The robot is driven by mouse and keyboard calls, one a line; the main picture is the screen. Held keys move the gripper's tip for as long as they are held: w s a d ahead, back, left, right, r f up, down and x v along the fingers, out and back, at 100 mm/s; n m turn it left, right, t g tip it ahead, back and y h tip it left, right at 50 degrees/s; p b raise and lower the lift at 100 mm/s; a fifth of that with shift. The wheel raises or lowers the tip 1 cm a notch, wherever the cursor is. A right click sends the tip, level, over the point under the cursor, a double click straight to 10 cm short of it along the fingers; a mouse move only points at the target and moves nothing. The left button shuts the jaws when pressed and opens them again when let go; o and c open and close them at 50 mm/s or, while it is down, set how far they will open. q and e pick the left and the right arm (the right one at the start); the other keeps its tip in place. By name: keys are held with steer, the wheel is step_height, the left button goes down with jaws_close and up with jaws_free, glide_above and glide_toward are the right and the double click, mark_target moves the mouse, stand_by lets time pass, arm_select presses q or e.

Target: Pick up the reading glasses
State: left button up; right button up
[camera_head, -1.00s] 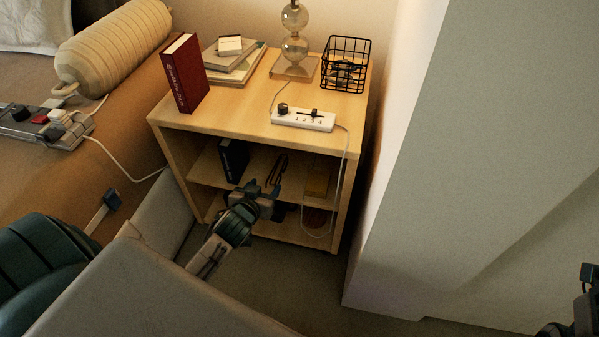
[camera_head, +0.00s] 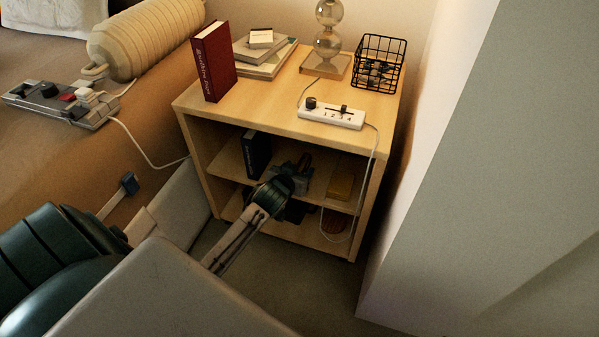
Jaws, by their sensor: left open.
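My left gripper (camera_head: 296,168) reaches into the open front of the wooden bedside cabinet, at its middle shelf (camera_head: 227,160). Its jaws are open and seen from behind, over the shelf. A thin dark, brownish shape (camera_head: 304,161) shows at the jaws; it looks like the reading glasses, but it is small and mostly hidden by the gripper. I cannot tell whether the jaws touch it. My right gripper is not in view.
A dark upright book (camera_head: 257,154) stands left of the gripper and a yellow box (camera_head: 341,186) lies right of it. A white cable (camera_head: 374,165) hangs down the cabinet's right front from the power strip (camera_head: 331,114). The cabinet top (camera_head: 275,105) is just above.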

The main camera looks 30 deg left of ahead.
arm_select(q)
steer(key=c, duration=1)
steer(key=shift+r, duration=0.1)
steer(key=shift+c, duration=0.2)
